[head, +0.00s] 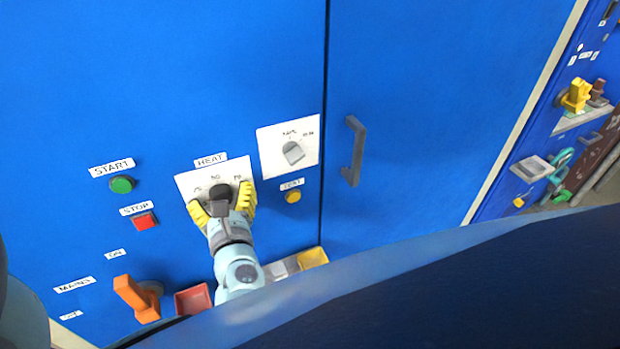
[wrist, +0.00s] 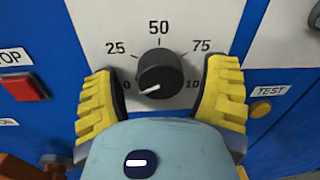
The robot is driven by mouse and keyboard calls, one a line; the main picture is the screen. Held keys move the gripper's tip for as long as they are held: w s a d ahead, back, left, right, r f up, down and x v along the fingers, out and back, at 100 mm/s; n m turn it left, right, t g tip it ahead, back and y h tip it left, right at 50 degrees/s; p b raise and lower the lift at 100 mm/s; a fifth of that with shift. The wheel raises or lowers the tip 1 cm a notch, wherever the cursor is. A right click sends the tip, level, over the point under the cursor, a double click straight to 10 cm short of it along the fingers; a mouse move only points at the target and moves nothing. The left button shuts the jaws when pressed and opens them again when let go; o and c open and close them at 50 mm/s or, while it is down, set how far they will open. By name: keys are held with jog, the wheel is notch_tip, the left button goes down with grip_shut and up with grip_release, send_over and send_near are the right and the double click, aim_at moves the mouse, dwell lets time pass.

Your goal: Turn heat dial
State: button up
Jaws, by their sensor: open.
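The heat dial (wrist: 160,73) is a round black knob on a white panel (head: 182,180) under the HEAT label (head: 210,160). In the wrist view its scale reads 0, 25, 50, 75 and 100, the last partly covered. Its white pointer line is aimed to the lower left, close to the 0. My gripper (head: 222,199) is open, with one yellow ribbed finger on each side of the dial. In the wrist view (wrist: 161,78) a gap shows between the knob and each finger. Whether the fingertips touch the panel is unclear.
Right of the panel are a grey selector knob (head: 293,152), a yellow TEST button (head: 293,197) and a door handle (head: 354,150). To the left are a green START button (head: 122,184), a red STOP button (head: 144,222) and an orange MAINS lever (head: 135,297). Small trays (head: 192,300) sit below.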

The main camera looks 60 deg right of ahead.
jog(key=c, duration=1.2)
jog(key=shift+f, duration=0.1)
jog(key=shift+a+f+b, duration=0.1)
jog(key=shift+b, duration=0.6)
